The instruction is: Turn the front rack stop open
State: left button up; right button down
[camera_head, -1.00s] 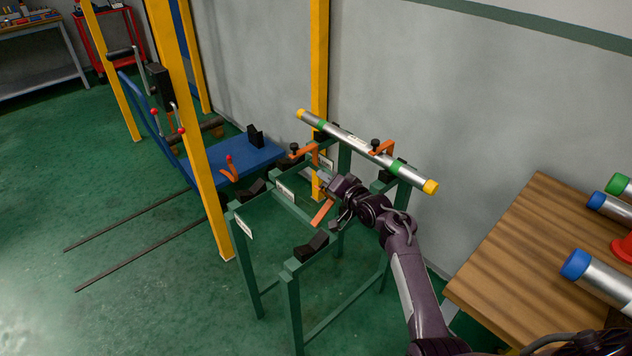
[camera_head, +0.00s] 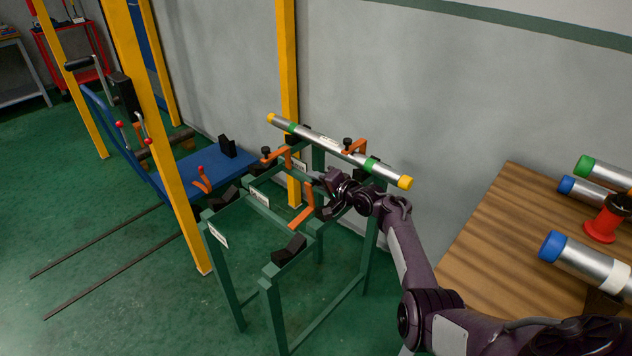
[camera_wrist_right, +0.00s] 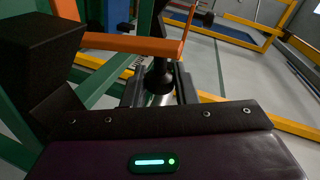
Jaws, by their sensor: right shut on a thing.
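The green pipe rack (camera_head: 243,270) stands in the middle of the head view. Its front stop (camera_head: 301,216) is an orange bent arm at the near part of the rack. My right gripper (camera_head: 318,178) is at this stop. In the right wrist view its fingers (camera_wrist_right: 160,88) are shut on the stop's black knob (camera_wrist_right: 159,76), with the orange bar (camera_wrist_right: 125,43) just beyond. Two more orange stops, the left one (camera_head: 274,155) and the right one (camera_head: 355,147), stand by the pipe (camera_head: 330,146) with yellow ends. My left gripper is not in view.
Black V-shaped rests (camera_head: 288,249) sit on the rack. A wooden table (camera_head: 490,235) with capped pipes (camera_head: 590,265) and a red spool (camera_head: 603,225) is at the right. A yellow post (camera_head: 288,90) and a blue bench (camera_head: 205,168) stand behind and left.

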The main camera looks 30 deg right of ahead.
jog(key=shift+f, duration=0.1)
jog(key=c, duration=1.2)
grip_release()
jog(key=shift+d, duration=0.1)
jog(key=shift+s, duration=0.1)
jog(key=shift+s, duration=0.25)
jog(key=p+v, duration=0.1)
jog(key=v, duration=0.6)
